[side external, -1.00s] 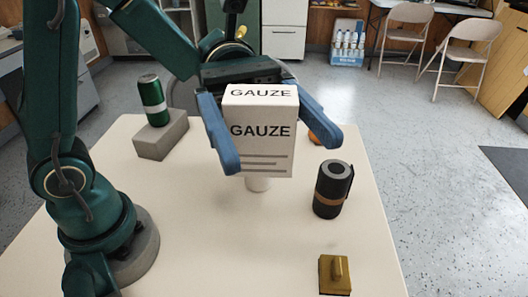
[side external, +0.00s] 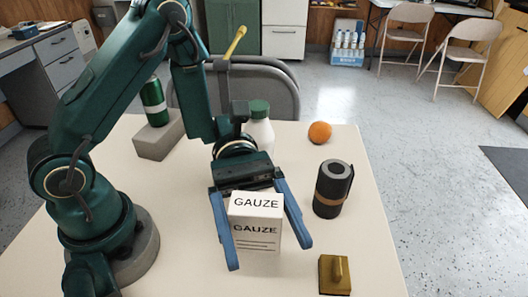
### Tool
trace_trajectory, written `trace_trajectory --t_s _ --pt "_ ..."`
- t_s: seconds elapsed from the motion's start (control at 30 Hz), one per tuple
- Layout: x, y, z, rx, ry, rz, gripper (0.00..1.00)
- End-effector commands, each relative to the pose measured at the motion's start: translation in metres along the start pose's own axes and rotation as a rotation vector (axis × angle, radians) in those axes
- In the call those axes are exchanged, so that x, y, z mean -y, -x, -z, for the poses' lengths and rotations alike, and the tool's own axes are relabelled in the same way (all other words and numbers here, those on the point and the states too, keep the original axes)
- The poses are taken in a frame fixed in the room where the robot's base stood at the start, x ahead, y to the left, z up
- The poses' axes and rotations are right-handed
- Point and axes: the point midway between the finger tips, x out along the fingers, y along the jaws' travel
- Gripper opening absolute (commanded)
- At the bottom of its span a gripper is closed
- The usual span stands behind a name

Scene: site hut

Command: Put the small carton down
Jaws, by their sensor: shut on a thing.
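The small carton (side external: 257,231) is a white box marked GAUZE, upright between the two blue fingers of my gripper (side external: 269,256). The fingers are shut on its sides, and their tips reach to about the carton's lower edge or past it. The carton is low over the front middle of the cream table (side external: 190,255). I cannot tell whether its base touches the top.
A dark roll with a brown band (side external: 332,189) stands to the right. An orange (side external: 320,132), a green-capped white bottle (side external: 260,129) and a green can (side external: 153,100) on a grey block (side external: 159,142) are behind.

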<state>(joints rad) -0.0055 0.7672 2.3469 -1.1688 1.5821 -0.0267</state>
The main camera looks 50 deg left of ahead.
Motion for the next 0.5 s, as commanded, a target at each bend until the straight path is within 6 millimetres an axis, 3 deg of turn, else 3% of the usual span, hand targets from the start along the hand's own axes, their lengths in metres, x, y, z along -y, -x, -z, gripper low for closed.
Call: trace_trajectory --t_s 0.23,0.5 --pt "0.0 0.0 0.043 0.001 0.004 0.0 0.33" --pt "0.0 0.0 0.061 0.0 0.0 0.0 0.33"
